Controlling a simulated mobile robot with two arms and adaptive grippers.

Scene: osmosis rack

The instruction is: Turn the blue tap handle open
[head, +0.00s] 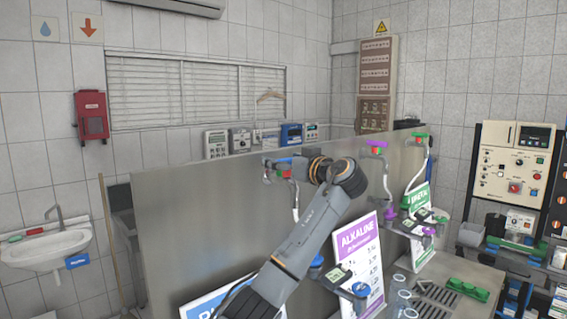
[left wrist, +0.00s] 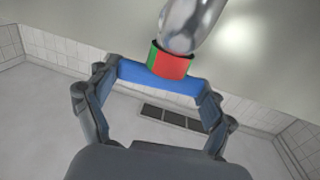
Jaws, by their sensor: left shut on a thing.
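The blue tap handle (left wrist: 160,83) is a flat bar lying crosswise between the two fingers of my left gripper (left wrist: 156,76) in the left wrist view. The fingers are shut on its two ends. A red and green ring (left wrist: 168,62) sits at the handle, below a shiny steel pipe (left wrist: 190,25). In the head view my left gripper (head: 270,168) is at the steel panel. Only a small part of the handle (head: 284,160) shows there, with red and green just below it. My right gripper is not in view.
A steel partition (head: 210,220) stands behind my left arm. To its right are a purple tap handle (head: 378,143), a green tap handle (head: 419,135), an ALKALINE sign (head: 360,260) and a green sign (head: 418,215). Clear cups (head: 400,300) stand at the lower right.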

